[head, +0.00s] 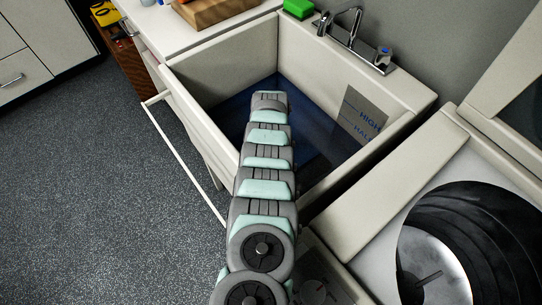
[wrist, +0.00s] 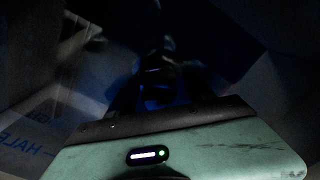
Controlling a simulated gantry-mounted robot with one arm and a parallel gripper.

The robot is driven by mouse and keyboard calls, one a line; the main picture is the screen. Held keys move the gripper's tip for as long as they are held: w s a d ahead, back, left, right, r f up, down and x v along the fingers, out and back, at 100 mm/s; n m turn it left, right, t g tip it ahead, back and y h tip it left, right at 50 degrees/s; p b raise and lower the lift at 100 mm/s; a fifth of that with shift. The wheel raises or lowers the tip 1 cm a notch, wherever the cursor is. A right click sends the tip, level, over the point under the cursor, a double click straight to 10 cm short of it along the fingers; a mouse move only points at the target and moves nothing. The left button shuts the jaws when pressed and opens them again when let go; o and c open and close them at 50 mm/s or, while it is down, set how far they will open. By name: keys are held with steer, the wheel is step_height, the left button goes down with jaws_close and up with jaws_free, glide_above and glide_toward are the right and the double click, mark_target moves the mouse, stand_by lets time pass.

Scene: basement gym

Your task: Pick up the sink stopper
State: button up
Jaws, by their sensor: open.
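The sink stopper cannot be made out in either view. The deep white sink (head: 222,60) holds dark blue water (head: 320,135). My arm reaches from the bottom of the head view down into the sink, and its end is hidden there. In the wrist view, my gripper (wrist: 155,75) shows only as dim dark shapes beyond my teal wrist housing. It is open, and I see nothing held in it. The picture there is very dark, so what lies between the fingers cannot be told.
A label (head: 363,112) with blue lettering is on the sink's right inner wall. A faucet (head: 350,38) and green sponge (head: 298,8) are at the back rim. A washing machine (head: 395,215) stands close on the right. Grey floor (head: 80,190) is clear on the left.

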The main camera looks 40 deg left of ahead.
steer(key=shift+w+r, duration=0.1)
jaws_close()
stand_by(0.6)
